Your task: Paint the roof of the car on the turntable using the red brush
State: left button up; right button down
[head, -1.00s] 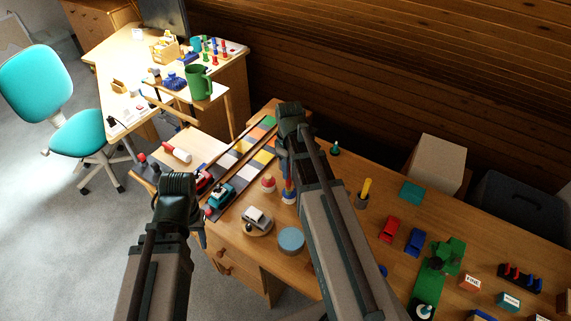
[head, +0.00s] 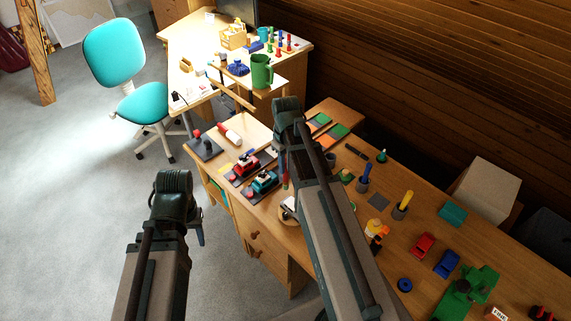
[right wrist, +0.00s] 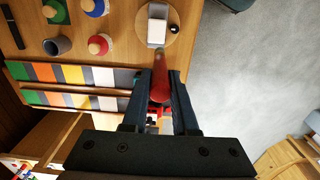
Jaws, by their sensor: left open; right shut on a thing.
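My right gripper (right wrist: 160,75) is shut on the red brush (right wrist: 160,90), whose tip points toward the turntable in the right wrist view. The white car (right wrist: 157,25) sits on the round wooden turntable (right wrist: 173,47), just beyond the brush tip. I cannot tell whether the tip touches the car. In the head view my right arm hides most of the turntable (head: 284,213) and car (head: 290,202). My left gripper (head: 199,236) hangs left of the bench, open and empty, its fingers barely visible.
Red (right wrist: 100,45) and blue (right wrist: 96,6) pots and a grey cup (right wrist: 57,46) stand left of the turntable. Cups with a blue brush (head: 365,176) and yellow brush (head: 403,203) stand farther right.

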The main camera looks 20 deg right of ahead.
aim_at(286, 179)
jog(key=shift+f+b, duration=2.55)
jog(key=shift+f, duration=0.2)
jog(key=shift+f+b, duration=1)
jog(key=s, duration=0.1)
jog(key=s+d, duration=0.1)
jog(key=s, duration=0.2)
jog(key=shift+s+d+r, duration=0.15)
jog(key=shift+s+d, duration=0.2)
jog(key=shift+w, duration=0.1)
